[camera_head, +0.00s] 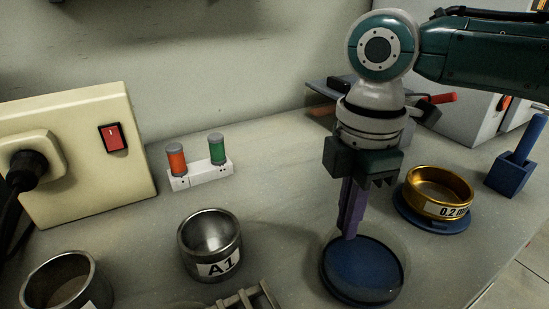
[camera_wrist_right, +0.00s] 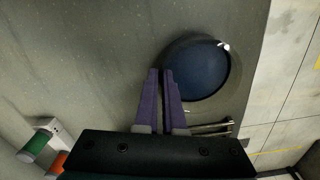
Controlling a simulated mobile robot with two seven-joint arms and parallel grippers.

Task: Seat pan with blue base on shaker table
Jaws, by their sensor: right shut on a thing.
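The round pan with the blue base (camera_head: 364,272) is on or just above the grey bench at lower centre-right; a gap below it cannot be judged. It also shows as a dark blue disc with a thin rim in the right wrist view (camera_wrist_right: 200,72). My right gripper (camera_head: 350,236) reaches down with purple fingers, shut on the pan's rim at its left-back side. In the right wrist view its fingertips (camera_wrist_right: 160,72) lie close together at the rim. The pan looks empty and about level. No shaker table is clearly identifiable. My left gripper is not in view.
A gold sieve (camera_head: 438,186) marked 0.2 sits on a blue round base (camera_head: 430,222) right of my gripper. Metal cup A1 (camera_head: 210,244) and another cup (camera_head: 62,282) stand left. A power box (camera_head: 75,155) and orange-green vial holder (camera_head: 205,175) are behind. The bench edge is right.

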